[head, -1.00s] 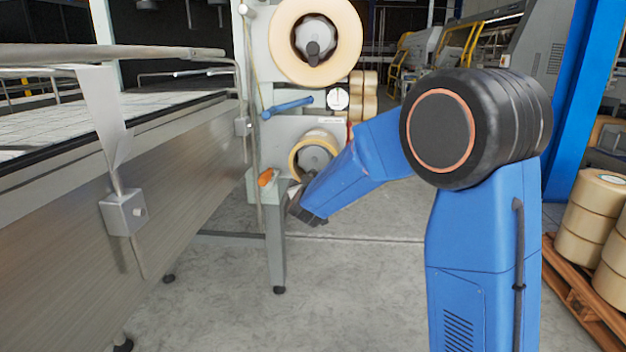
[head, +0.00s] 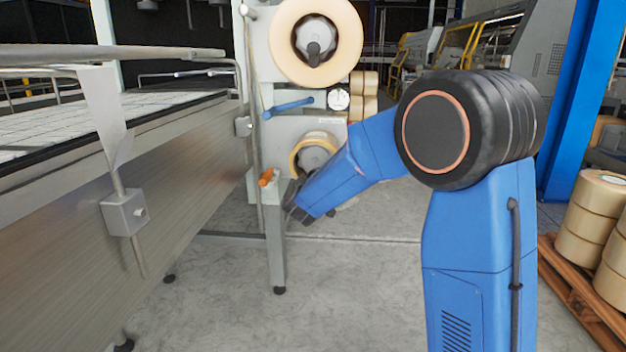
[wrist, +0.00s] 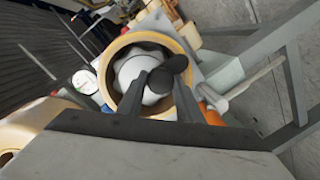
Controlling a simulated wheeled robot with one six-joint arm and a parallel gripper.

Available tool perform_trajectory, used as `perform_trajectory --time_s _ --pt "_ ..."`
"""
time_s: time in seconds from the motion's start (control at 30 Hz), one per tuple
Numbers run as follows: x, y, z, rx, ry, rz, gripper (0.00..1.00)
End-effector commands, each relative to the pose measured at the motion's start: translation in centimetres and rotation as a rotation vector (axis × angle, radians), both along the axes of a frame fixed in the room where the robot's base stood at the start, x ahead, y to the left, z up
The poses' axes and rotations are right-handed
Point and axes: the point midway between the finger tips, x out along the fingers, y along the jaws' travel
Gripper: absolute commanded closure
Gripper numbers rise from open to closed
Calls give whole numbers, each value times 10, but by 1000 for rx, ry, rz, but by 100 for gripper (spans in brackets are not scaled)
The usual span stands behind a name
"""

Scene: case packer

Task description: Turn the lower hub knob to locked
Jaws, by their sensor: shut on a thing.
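The lower hub (head: 312,158) is a grey core inside the lower tape roll (head: 296,153) on the pale machine; my arm covers part of it. In the wrist view the hub (wrist: 130,68) sits inside the tan roll (wrist: 105,62). The dark lower hub knob (wrist: 174,64) sticks out in front of it. My gripper (wrist: 167,77) is shut on the knob, with a dark finger on either side. In the head view my gripper (head: 298,212) shows only as a dark shape below the roll. The knob's locked mark cannot be made out.
A larger upper tape roll (head: 348,40) hangs above, with a blue lever (head: 288,107) and a round gauge (head: 339,99) between. A conveyor (head: 90,200) fills the left. Pallet rolls (head: 590,220) stand right.

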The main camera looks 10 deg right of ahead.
Motion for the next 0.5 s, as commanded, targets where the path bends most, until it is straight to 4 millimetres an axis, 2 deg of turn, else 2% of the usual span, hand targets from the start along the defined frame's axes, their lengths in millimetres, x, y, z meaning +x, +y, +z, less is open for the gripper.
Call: perform_trajectory --time_s 0.27,0.3,0.37,0.5 --pt "0 1 -1 -2 1 1 90" --pt "0 1 0 -2 1 2 63" --pt "0 1 0 -1 0 2 49" --pt "0 0 0 -1 1 1 49"
